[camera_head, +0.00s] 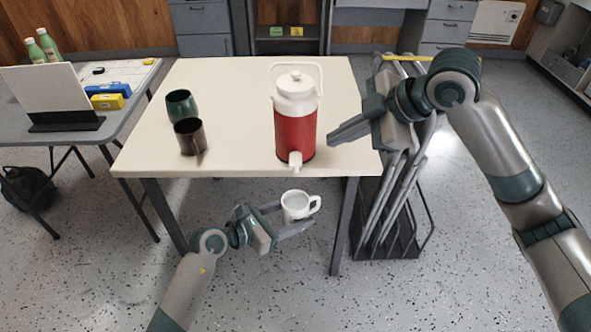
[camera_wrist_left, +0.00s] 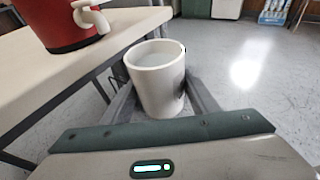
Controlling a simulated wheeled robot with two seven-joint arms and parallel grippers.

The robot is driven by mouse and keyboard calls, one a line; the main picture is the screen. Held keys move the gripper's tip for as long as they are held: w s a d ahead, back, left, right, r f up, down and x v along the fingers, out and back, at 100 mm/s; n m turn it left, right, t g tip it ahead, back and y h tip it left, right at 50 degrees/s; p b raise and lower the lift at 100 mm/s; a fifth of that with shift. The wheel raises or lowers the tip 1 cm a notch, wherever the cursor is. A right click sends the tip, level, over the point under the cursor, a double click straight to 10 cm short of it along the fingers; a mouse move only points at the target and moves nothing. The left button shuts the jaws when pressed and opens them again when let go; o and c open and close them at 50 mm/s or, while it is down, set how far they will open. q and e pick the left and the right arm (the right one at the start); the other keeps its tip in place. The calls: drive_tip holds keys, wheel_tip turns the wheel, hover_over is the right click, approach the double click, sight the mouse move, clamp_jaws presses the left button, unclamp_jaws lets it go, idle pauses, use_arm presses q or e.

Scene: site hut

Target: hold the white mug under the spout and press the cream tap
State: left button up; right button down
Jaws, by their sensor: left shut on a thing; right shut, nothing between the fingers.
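The white mug (camera_head: 296,206) is held upright between the fingers of my left gripper (camera_head: 292,222), in front of the table's front edge and below the tabletop. The mug (camera_wrist_left: 157,80) also fills the middle of the left wrist view, with its inside partly showing. A red drinks jug (camera_head: 295,122) with a white lid stands near the table's front edge. Its cream tap (camera_head: 295,159) points out over that edge, above the mug in the head view. My right gripper (camera_head: 335,134) is shut and empty, to the right of the jug and apart from it.
A green cup (camera_head: 181,105) and a dark brown mug (camera_head: 189,138) stand on the left of the cream table (camera_head: 235,95). A rack of grey folded items (camera_head: 400,190) is right of the table, below my right arm. A grey side table (camera_head: 40,128) stands at left.

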use_arm(q)
drive_tip(key=shift+s+p, duration=0.5)
drive_tip(key=shift+s, duration=0.7)
